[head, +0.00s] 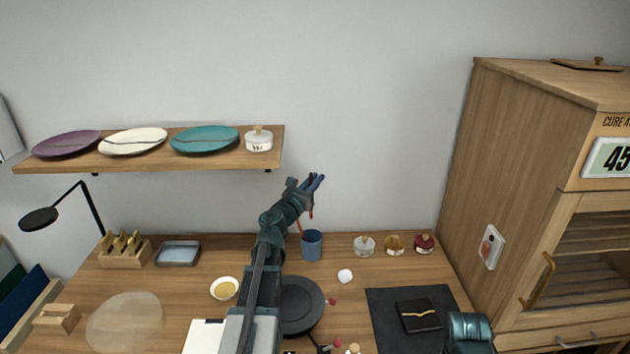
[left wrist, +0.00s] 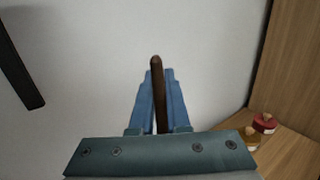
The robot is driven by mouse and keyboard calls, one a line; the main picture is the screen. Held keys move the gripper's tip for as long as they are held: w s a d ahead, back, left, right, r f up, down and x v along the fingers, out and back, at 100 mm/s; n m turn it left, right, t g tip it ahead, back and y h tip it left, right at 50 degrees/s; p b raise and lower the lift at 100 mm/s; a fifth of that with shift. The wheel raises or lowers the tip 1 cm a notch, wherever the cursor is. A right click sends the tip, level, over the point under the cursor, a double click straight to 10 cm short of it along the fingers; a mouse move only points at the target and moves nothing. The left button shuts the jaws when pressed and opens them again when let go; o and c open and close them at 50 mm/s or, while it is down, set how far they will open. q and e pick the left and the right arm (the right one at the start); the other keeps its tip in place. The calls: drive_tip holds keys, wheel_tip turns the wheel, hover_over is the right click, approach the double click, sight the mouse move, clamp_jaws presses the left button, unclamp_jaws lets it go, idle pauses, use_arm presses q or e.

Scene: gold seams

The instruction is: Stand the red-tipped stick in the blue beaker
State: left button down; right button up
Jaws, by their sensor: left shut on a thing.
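The blue beaker (head: 311,248) stands upright on the table towards the back. My left gripper (head: 314,183) is above it in the head view, with its blue fingers shut on a thin stick. In the left wrist view the stick's brown end (left wrist: 157,85) shows between the blue fingers (left wrist: 158,100). A short reddish piece shows just below the gripper in the head view, above the beaker. A thin orange-red length (head: 299,225) shows at the beaker's left rim; I cannot tell whether it is inside or behind. The held stick's red tip is not clear.
Small lidded jars (head: 364,246) stand right of the beaker, and a yellow-filled bowl (head: 224,288) stands left. A dark round plate (head: 302,305) lies in front. A shelf (head: 150,156) with plates hangs at left; a wooden cabinet (head: 515,170) rises at right.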

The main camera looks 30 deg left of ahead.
use_arm(q)
wheel_tip(320, 180, down, 12)
drive_tip(key=b, duration=1.1)
drive_tip(key=shift+r, duration=0.15)
drive_tip(key=c, duration=0.8)
unclamp_jaws()
drive_tip(key=s, duration=0.4)
drive_tip(key=s+b, duration=0.1)
drive_tip(key=s, duration=0.4)
drive_tip(key=s+f, duration=0.1)
drive_tip(key=s, duration=0.3)
drive_tip(key=shift+s+d+f, duration=0.1)
drive_tip(key=shift+s+d, duration=0.1)
drive_tip(key=shift+s, duration=0.2)
